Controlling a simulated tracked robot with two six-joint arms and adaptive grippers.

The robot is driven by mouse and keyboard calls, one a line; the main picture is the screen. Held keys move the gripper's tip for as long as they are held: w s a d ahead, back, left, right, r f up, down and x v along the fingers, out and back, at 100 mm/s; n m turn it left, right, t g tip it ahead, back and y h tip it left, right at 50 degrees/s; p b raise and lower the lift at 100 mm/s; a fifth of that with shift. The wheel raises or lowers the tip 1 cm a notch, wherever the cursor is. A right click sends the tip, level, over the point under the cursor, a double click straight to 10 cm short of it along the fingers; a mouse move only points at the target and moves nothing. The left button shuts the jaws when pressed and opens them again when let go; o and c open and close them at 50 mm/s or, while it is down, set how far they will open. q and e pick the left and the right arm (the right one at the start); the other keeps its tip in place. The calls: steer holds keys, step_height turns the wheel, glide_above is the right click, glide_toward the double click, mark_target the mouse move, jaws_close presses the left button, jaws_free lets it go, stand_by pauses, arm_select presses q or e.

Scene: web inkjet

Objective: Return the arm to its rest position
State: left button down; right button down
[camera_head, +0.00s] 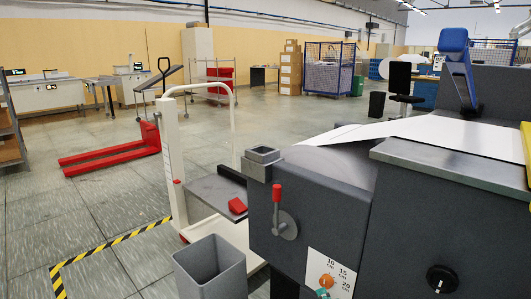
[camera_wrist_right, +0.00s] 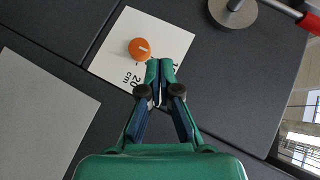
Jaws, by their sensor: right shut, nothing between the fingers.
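My right gripper (camera_wrist_right: 160,68) is shut and empty in the right wrist view, its green fingertips close together. It points toward the dark machine front with a white scale plate (camera_wrist_right: 178,38) and an orange knob (camera_wrist_right: 140,48). The knob sits just left of the fingertips, outside them. I cannot tell whether the tips touch the plate. In the head view only green tips (camera_head: 322,293) show at the bottom edge, below the orange knob (camera_head: 326,281). The rest of the right arm is hidden there. My left gripper is not in view.
The dark machine (camera_head: 430,215) fills the right side, with a red-handled lever (camera_head: 277,195) and a black knob (camera_head: 441,279) on it. A grey bin (camera_head: 210,268) and a white lift cart (camera_head: 172,165) stand to its left. The floor farther left is mostly open, beyond a red pallet truck (camera_head: 110,155).

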steer(key=s+f+n+g+y, duration=0.1)
steer(key=s+f+n+g, duration=0.3)
steer(key=f, duration=0.5)
steer(key=s+f+n+g+y, duration=0.1)
steer(key=s+f+n+g, duration=0.1)
steer(key=s+f, duration=0.55)
steer(key=s+a+f+n+g+y, duration=0.1)
steer(key=s+f+n+g, duration=0.5)
steer(key=s+f, duration=0.8)
step_height(320, 180, up, 28)
steer(key=s+g+p, duration=0.1)
steer(key=s+p, duration=0.1)
steer(key=p, duration=2.5)
steer(key=shift+s+a+f+y, duration=0.2)
steer(key=shift+a+y, duration=0.1)
